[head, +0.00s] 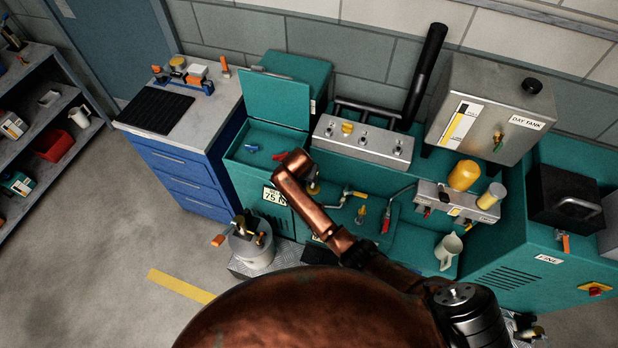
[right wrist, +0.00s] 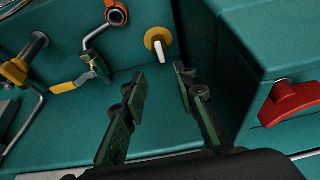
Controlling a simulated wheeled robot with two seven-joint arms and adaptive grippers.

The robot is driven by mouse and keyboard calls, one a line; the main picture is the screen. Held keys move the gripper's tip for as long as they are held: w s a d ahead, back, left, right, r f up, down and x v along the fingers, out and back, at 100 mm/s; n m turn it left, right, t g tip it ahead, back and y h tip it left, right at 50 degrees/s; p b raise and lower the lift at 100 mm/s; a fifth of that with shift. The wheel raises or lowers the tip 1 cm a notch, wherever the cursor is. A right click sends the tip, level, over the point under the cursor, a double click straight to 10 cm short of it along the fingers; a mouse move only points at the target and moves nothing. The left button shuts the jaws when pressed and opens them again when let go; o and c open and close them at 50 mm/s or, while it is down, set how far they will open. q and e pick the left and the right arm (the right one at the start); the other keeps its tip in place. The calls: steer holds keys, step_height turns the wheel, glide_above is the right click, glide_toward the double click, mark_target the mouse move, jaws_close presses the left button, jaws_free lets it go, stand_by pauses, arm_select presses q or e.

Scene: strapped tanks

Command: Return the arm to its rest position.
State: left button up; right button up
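A dark copper-coloured arm (head: 325,222) of mine reaches from the lower right over the teal bench in the head view. Its gripper is not clearly visible there, as the arm's own links cover that area. In the right wrist view my right gripper (right wrist: 157,84) is open, with its two green-padded fingers apart and nothing between them. Beyond the fingertips is a yellow round fitting with a white lever (right wrist: 158,42) on a teal panel, apart from the fingers. My left gripper is not in view.
A red handle (right wrist: 290,103) stands right of the fingers. A yellow-handled valve (right wrist: 75,83) and an orange ring (right wrist: 116,12) are on the left. Floor at left is clear.

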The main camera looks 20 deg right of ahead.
stand_by(0.4)
steer(key=s+d+f+n+y, duration=0.1)
steer(key=s+d+f+n, duration=0.3)
steer(key=s, duration=0.6)
steer(key=s+d+f+m+y, duration=0.1)
steer(key=s+d, duration=0.5)
steer(key=s, duration=0.5)
steer(key=s+d+r+n, duration=0.1)
steer(key=s+d+r, duration=0.2)
steer(key=s, duration=0.4)
steer(key=s+d+r+n, duration=0.2)
steer(key=s, duration=0.5)
steer(key=s+d+r+n, duration=0.1)
steer(key=s+d+r, duration=0.2)
steer(key=s, duration=0.4)
step_height(320, 180, down, 30)
steer(key=s+a+g, duration=0.1)
steer(key=s+g, duration=0.1)
steer(key=s+f+n, duration=0.1)
steer(key=s+f, duration=1.6)
steer(key=s, duration=0.2)
steer(key=shift+s+a+f+g, duration=0.15)
steer(key=shift+f+g, duration=0.1)
steer(key=shift+g, duration=0.15)
